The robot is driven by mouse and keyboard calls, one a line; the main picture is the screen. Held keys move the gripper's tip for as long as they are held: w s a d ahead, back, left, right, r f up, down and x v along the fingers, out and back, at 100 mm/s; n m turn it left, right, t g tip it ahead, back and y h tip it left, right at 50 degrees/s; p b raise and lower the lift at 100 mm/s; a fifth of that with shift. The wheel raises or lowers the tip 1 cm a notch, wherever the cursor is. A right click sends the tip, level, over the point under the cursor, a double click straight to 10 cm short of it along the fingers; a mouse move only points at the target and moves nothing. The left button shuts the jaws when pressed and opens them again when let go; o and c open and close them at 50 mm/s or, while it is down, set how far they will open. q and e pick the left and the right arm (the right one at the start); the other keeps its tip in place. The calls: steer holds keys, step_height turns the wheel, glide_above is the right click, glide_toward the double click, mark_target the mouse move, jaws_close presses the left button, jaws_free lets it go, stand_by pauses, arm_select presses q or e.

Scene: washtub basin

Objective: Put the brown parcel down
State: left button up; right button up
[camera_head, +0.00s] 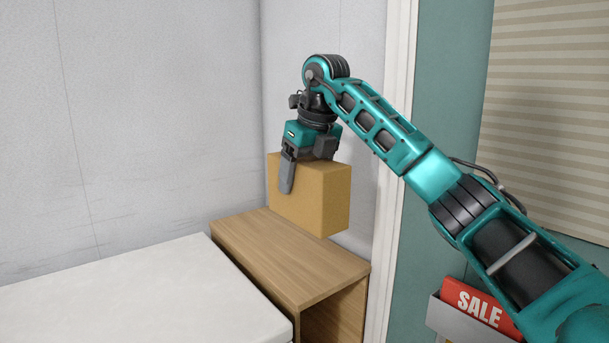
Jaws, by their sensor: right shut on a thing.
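The brown parcel (318,198) is a plain box in the middle of the head view. My right gripper (300,172) is above it, pointing down, and is shut on its upper part. One grey finger lies against the near face of the parcel; the other finger is hidden behind it. The parcel is upright over a wooden stand (280,252). Whether its base touches the stand top or hangs just above it, I cannot tell for certain. My left gripper is not in view.
A white flat surface (140,300) adjoins the stand at the left. Grey walls (150,110) rise behind and a white door frame (397,130) stands right of the parcel. A red SALE sign (480,305) sits in a grey holder at lower right. The stand's front part is bare.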

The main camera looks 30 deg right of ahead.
mark_target(306, 219)
steer(key=s+a+f+n, duration=0.1)
steer(key=f+n, duration=0.1)
steer(key=f, duration=0.1)
steer(key=s+a+f+n+y, duration=0.1)
steer(key=s+f+n, duration=0.1)
steer(key=n, duration=0.1)
steer(key=s+a+f+n+g+y, duration=0.1)
steer(key=f+n, duration=0.1)
steer(key=f, duration=0.1)
steer(key=shift+s+a+f+n, duration=0.25)
steer(key=shift+s+f+n, duration=0.05)
steer(key=shift+n, duration=0.1)
steer(key=s+a+f+n+g, duration=0.2)
steer(key=s+a+f+n, duration=0.2)
steer(key=f+n, duration=0.5)
steer(key=s+a+f+n+g+h, duration=0.1)
steer(key=s+a+f+n, duration=0.3)
steer(key=f+n, duration=0.5)
steer(key=s+a+f+n+g+h, duration=0.1)
steer(key=s+a+f+n, duration=0.3)
steer(key=f+n, duration=0.5)
steer(key=s+f+g, duration=0.1)
steer(key=s, duration=0.1)
steer(key=shift+s+a+g, duration=0.35)
steer(key=shift+s+g, duration=0.05)
